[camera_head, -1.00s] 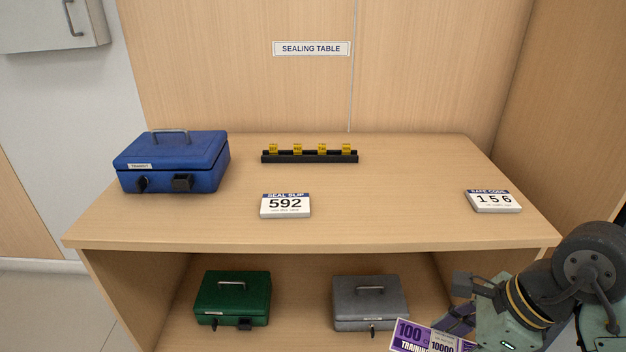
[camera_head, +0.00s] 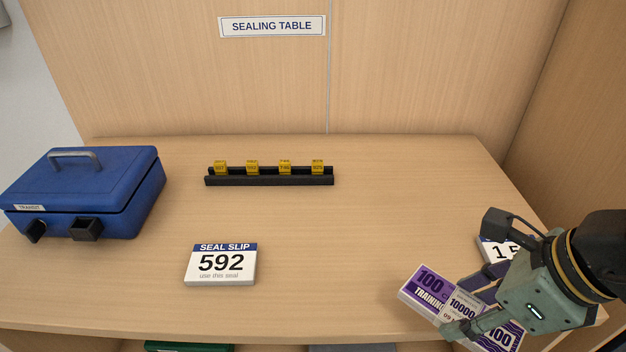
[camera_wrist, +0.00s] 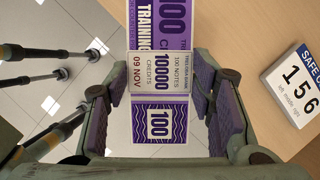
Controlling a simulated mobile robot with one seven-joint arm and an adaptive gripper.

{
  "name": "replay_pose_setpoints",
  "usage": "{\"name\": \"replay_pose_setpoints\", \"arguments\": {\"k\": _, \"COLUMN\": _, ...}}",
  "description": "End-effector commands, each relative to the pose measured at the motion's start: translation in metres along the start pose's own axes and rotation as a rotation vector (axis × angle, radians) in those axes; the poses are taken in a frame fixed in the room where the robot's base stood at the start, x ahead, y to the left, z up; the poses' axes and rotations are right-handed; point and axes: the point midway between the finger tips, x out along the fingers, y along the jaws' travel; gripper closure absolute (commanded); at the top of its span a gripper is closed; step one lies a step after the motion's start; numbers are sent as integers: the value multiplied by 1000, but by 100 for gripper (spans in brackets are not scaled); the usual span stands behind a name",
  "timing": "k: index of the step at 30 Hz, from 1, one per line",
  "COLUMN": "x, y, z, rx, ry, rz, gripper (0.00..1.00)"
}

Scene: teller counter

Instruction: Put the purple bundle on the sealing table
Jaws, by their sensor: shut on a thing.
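The purple bundle (camera_head: 428,284) is a flat purple and white pack marked 100, with a white band reading 10000 credits. My gripper (camera_head: 470,305) is shut on it at the right front of the sealing table (camera_head: 350,240). In the wrist view the bundle (camera_wrist: 160,75) lies between the two fingers of my gripper (camera_wrist: 160,110). The tiled floor shows to its left and the wooden top to its right, so it is near the table's front edge. Whether it touches the top cannot be told.
A blue cash box (camera_head: 85,195) stands at the left. A black rack (camera_head: 270,180) with yellow seals is at the back. A seal slip card (camera_head: 221,264) reading 592 stands front left. A code card (camera_wrist: 297,85) reading 156 is beside my gripper. The table's middle is clear.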

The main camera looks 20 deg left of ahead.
Motion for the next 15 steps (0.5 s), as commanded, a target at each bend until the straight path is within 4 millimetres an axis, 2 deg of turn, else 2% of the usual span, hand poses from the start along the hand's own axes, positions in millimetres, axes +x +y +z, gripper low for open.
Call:
{"name": "replay_pose_setpoints", "arguments": {"k": 8, "x": 2, "y": -3, "z": 7, "rx": -3, "ry": -1, "rz": 1, "gripper": 80}}
{"name": "replay_pose_setpoints", "arguments": {"k": 11, "x": 9, "y": -10, "z": 22, "rx": -5, "ry": 1, "rz": 3, "gripper": 80}}
{"name": "replay_pose_setpoints", "arguments": {"k": 15, "x": 24, "y": -26, "z": 54, "rx": -6, "ry": 0, "rz": 5, "gripper": 80}}
